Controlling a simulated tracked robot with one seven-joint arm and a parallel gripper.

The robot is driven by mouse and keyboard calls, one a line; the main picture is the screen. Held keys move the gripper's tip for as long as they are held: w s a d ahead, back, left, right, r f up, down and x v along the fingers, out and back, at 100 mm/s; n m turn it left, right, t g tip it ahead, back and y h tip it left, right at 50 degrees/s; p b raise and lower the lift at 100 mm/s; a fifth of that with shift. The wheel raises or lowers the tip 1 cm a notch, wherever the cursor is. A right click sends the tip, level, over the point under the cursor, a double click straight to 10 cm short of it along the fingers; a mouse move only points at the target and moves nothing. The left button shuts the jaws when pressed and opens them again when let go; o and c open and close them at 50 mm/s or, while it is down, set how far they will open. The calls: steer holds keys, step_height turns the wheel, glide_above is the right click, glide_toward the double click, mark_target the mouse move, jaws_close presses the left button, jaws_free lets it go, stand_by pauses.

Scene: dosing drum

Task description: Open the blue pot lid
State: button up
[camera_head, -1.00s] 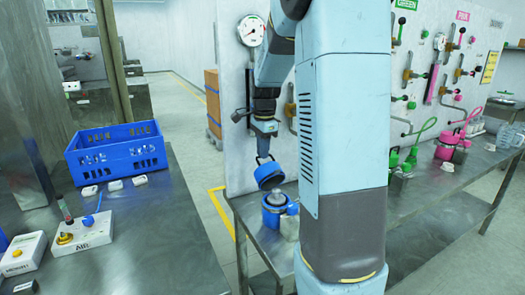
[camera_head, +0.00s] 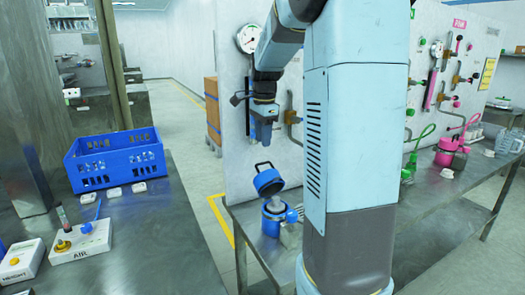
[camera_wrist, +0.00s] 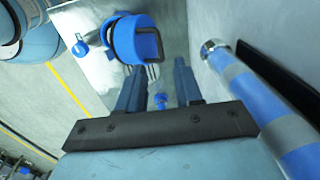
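The blue pot (camera_head: 271,224) stands on the metal bench beside my column. Its blue lid (camera_head: 268,183) is tilted up above the pot, with a gap between lid and pot opening. The lid's dark handle (camera_head: 263,165) sticks up from its top. My gripper (camera_head: 264,141) points down above the lid, apart from the handle. In the wrist view, the lid (camera_wrist: 138,40) and its handle show beyond my two fingers. The fingers (camera_wrist: 157,78) are spread with nothing held between them. The pot's inside is hidden.
A wall panel with a gauge (camera_head: 249,36) and valves stands behind the bench. A pipe with blue bands (camera_wrist: 262,100) runs close to the right of my gripper in the wrist view. A blue crate (camera_head: 117,158) sits on the left table. Green and pink pots stand farther right.

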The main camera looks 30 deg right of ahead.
step_height(320, 180, up, 6)
steer(key=shift+s+r, duration=0.15)
steer(key=shift+r, duration=0.1)
